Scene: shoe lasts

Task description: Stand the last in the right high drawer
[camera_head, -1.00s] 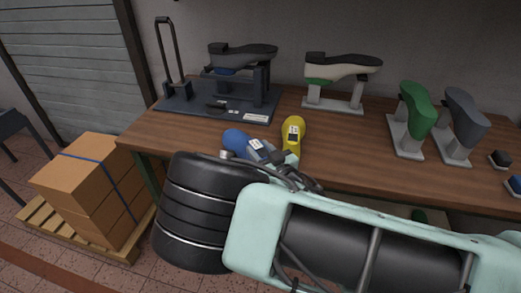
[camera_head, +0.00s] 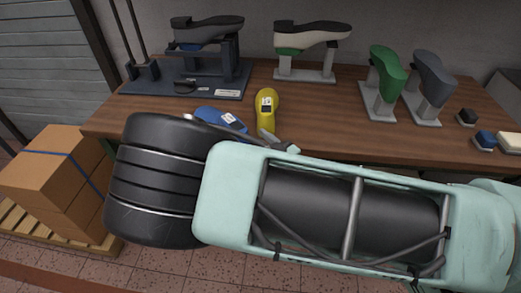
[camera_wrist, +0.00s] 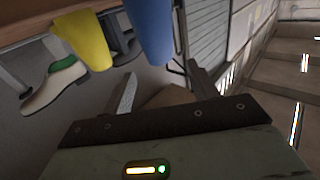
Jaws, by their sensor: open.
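A blue last (camera_head: 220,118) and a yellow last (camera_head: 266,108), each with a white label, lie near the front edge of the workbench (camera_head: 330,143). In the wrist view the blue last (camera_wrist: 152,30) hangs into the picture beyond my gripper (camera_wrist: 161,86), with the yellow last (camera_wrist: 82,38) to its left. My gripper is open, and nothing shows between its fingers. In the head view my arm hides most of the gripper and part of the bench's front. No high drawer can be made out in either view.
Shoe forms on stands line the bench: a dark one on a base (camera_head: 205,30), a white-green one (camera_head: 310,38), a green one (camera_head: 387,72) and a grey one (camera_head: 433,75). Small blocks (camera_head: 484,140) lie at right. Cardboard boxes (camera_head: 55,175) stand on a pallet at left.

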